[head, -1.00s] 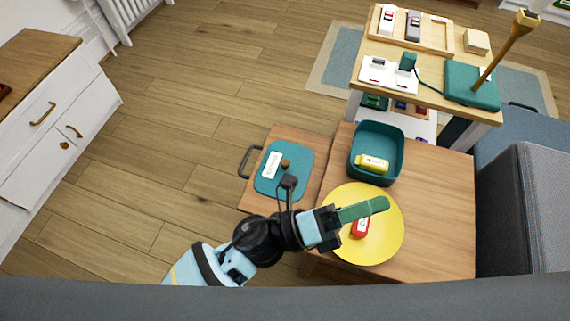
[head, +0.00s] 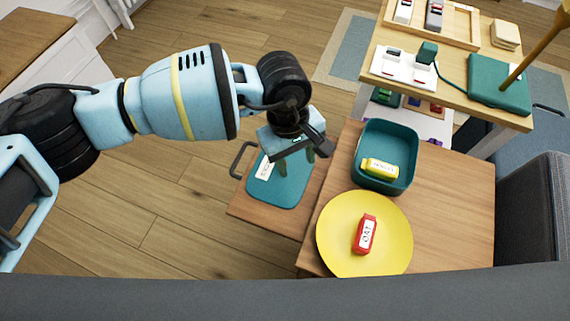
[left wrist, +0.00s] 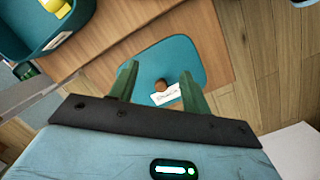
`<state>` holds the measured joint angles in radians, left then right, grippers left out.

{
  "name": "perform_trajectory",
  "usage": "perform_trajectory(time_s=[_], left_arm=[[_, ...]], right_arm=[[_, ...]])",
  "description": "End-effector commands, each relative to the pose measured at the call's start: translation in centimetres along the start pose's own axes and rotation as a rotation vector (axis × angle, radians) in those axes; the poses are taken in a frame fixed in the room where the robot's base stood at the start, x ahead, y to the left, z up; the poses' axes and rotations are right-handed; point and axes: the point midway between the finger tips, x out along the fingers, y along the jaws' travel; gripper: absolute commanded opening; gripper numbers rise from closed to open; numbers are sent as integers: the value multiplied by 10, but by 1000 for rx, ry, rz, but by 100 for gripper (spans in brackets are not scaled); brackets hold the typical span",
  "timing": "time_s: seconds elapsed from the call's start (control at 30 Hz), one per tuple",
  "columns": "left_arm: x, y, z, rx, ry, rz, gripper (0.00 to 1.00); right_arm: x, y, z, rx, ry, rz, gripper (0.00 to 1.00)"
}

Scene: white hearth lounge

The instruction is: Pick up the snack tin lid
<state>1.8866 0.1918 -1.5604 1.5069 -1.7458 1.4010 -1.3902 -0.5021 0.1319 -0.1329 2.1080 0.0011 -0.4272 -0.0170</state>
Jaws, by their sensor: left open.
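The snack tin lid (head: 283,192) is a flat teal rounded panel with a white label. It lies on a low wooden surface left of the teal tin (head: 399,184). It also shows in the left wrist view (left wrist: 160,52), with a small brown knob (left wrist: 160,86) beside the label. My left gripper (head: 296,160) is open above the lid, with its green fingers pointing down. In the left wrist view the knob appears between the two fingers, with nothing held. The gripper hides part of the lid and the knob in the head view. My right gripper is not in view.
A yellow plate (head: 335,255) with a red labelled bar (head: 366,234) is at the front right. A yellow bar (head: 380,168) lies inside the tin. A dark handle (head: 238,160) stands at the wooden surface's left edge. A higher table (head: 451,84) with several items is behind.

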Motion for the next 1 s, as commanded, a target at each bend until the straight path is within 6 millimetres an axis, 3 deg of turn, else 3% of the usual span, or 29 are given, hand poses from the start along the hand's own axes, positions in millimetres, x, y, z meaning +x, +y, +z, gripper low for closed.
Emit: perform_trajectory(time_s=[0.1,0.2,0.4,1.0], left_arm=[[-12,-7,-31,39,118,-51,48],[-18,-9,-41,51,158,-72,48],[-17,-10,-43,53,164,-75,48],[23,-13,-47,53,159,-73,48]], right_arm=[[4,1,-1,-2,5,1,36],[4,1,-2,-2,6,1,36],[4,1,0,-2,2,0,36],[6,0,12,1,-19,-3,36]])
